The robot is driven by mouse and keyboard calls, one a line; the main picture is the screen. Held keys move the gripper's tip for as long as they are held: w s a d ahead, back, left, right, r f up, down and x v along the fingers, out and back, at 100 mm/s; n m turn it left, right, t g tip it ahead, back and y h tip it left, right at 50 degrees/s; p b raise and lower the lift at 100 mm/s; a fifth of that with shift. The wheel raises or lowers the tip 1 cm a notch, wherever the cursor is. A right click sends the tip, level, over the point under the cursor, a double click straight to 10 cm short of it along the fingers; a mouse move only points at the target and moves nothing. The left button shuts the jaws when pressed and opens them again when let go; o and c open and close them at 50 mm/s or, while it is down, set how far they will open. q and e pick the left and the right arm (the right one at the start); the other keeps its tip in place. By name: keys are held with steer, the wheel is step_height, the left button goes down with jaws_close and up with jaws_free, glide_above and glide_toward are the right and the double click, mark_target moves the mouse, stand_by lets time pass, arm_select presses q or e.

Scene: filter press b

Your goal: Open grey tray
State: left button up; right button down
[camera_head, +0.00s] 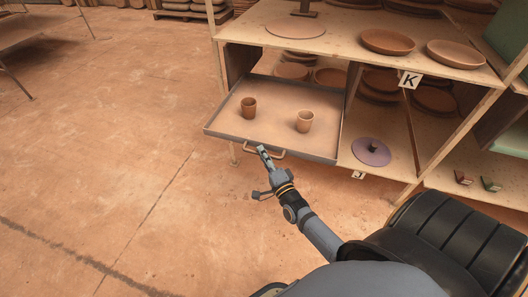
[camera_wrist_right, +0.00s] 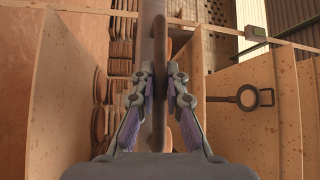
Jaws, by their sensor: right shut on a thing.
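The grey tray (camera_head: 315,156) is a shallow drawer in the wooden shelf unit, sticking out at the front. A dark brown cup (camera_head: 249,107) and a lighter clay cup (camera_head: 304,121) stand upright on it. A tan loop handle (camera_head: 280,153) is on its front edge. My right gripper (camera_head: 264,152) is at this handle, with the jaws closed on it. In the right wrist view, my right gripper's fingers (camera_wrist_right: 160,105) sit on both sides of an upright bar-like part. The left gripper is not in view.
Clay plates (camera_head: 387,41) stand on the shelf top and more are stacked below it. A purple disc (camera_head: 371,152) with a dark knob lies in the bay right of the tray, above a "J" label. The floor (camera_head: 110,150) left and in front is clear.

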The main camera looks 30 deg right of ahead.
steer(key=c, duration=1.4)
jaws_free()
steer(key=shift+o, duration=0.2)
steer(key=s+f, duration=0.1)
steer(key=s, duration=1.1)
steer(key=shift+a+f, duration=0.35)
steer(key=shift+a, duration=0.05)
steer(key=shift+w, duration=0.1)
